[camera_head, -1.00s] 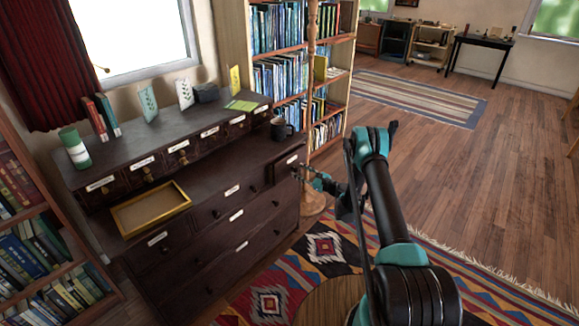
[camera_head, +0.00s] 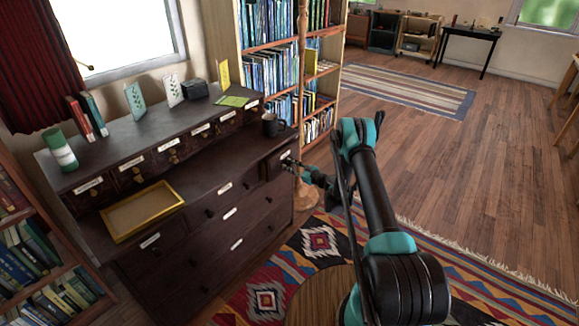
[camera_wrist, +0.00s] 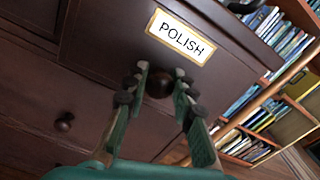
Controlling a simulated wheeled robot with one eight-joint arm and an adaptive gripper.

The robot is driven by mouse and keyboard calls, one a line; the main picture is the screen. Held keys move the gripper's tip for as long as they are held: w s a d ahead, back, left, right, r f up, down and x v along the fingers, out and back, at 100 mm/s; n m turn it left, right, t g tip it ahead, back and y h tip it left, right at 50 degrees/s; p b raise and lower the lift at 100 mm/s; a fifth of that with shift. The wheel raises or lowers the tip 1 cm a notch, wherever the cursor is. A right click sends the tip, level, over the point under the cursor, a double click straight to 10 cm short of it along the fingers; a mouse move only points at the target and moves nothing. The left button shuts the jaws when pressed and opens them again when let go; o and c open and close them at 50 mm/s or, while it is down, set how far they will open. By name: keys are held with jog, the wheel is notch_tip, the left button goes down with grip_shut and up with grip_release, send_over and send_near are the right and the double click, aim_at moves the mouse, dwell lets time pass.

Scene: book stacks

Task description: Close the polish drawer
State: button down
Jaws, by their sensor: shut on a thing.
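The polish drawer (camera_wrist: 195,60) has a dark wood front with a brass-framed label reading POLISH in the wrist view. In the head view it is the small drawer (camera_head: 278,160) at the right end of the dark cabinet. Its round dark knob (camera_wrist: 160,86) sits below the label. My gripper (camera_wrist: 160,78) is shut on the knob, one finger on each side; in the head view my gripper (camera_head: 296,167) is at the drawer front. How far the drawer stands out is hard to tell.
A dark mug (camera_head: 272,124) stands on the cabinet top above the drawer. A yellow-rimmed tray (camera_head: 160,202) lies further left. A wooden pole (camera_head: 304,110) stands close to the right of the cabinet, before a bookcase (camera_head: 270,70). Open floor (camera_head: 450,160) lies to the right.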

aim_at(285, 162)
jog(key=shift+x, duration=2.3)
jog(key=c, duration=1.2)
grip_release()
jog(key=v, duration=0.7)
jog(key=shift+d, duration=0.2)
